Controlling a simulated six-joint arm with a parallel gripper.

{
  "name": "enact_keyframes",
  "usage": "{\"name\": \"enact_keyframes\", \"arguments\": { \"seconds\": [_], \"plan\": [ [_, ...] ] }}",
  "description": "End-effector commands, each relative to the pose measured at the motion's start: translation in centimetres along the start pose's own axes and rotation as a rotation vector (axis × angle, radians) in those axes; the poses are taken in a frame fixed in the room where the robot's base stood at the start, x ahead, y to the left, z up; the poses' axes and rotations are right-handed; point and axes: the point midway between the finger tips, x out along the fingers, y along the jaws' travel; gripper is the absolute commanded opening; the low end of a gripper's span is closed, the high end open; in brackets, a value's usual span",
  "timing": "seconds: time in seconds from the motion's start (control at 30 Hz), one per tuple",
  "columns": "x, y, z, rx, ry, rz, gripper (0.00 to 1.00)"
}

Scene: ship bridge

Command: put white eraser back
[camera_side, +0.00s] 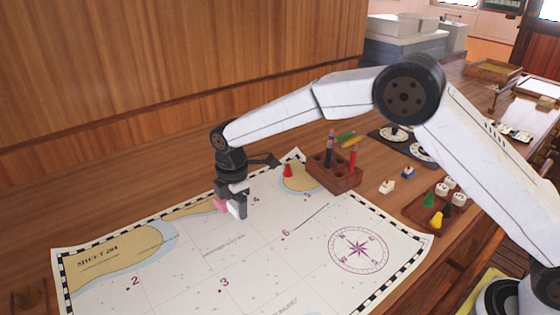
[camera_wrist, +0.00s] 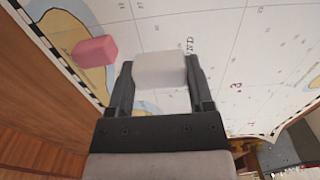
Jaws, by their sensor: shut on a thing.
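My gripper (camera_side: 236,207) is shut on the white eraser, low over the far left part of the chart (camera_side: 190,270). In the wrist view the white eraser (camera_wrist: 160,70) sits between the two fingertips of my gripper (camera_wrist: 160,78). In the side view my fingers largely hide it. A pink eraser (camera_wrist: 95,50) lies on the chart beside the held one, apart from it; it also shows in the side view (camera_side: 219,204), partly behind my fingers. I cannot tell whether the white eraser touches the chart.
A red cone (camera_side: 288,171) stands on the chart's far edge. A wooden rack (camera_side: 335,176) with upright markers is to its right. The chart's middle is clear.

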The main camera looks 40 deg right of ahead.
Motion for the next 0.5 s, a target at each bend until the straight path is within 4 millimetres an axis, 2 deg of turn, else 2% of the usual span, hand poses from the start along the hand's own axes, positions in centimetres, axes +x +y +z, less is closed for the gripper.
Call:
{"name": "enact_keyframes", "arguments": {
  "seconds": [0.37, 0.5],
  "plan": [
    [0.6, 0.4, -0.1, 0.0, 0.0, -0.001, 0.2],
    [1.9, 0.7, -0.2, 0.0, -0.001, -0.002, 0.2]
  ]
}}
